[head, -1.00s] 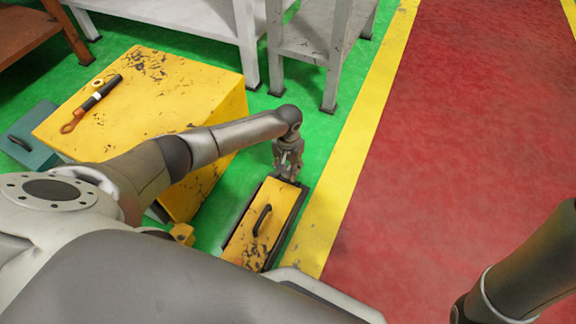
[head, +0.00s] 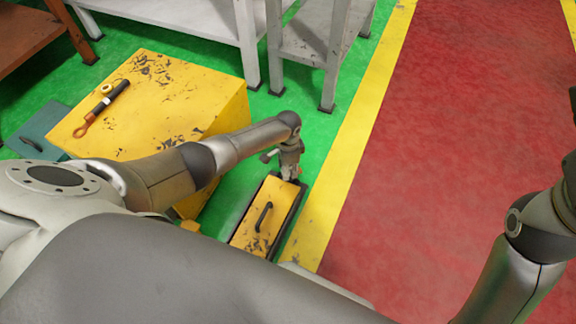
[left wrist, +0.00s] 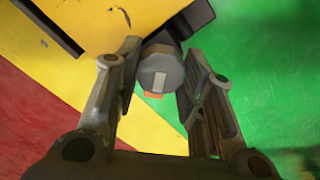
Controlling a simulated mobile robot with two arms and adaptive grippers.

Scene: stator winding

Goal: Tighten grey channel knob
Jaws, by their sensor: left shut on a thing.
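The grey knob (left wrist: 160,71) shows in the left wrist view as a round grey cap with a pale rectangular mark on its face. It sits at the end of the yellow lidded case (head: 256,226), by the case's dark edge. My left gripper (head: 290,174) is at the far end of this case in the head view. In the left wrist view its two fingers stand on either side of the knob, shut on it. In the head view the gripper hides the knob. My right gripper is out of the picture; only part of my right arm shows.
A yellow block (head: 205,95) stands left of the case, with a dark orange-ended tool (head: 101,107) and a yellow ring (head: 107,88) on top. A teal case (head: 40,130) lies at the left. Grey tables (head: 312,45) stand behind. Red floor at right is clear.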

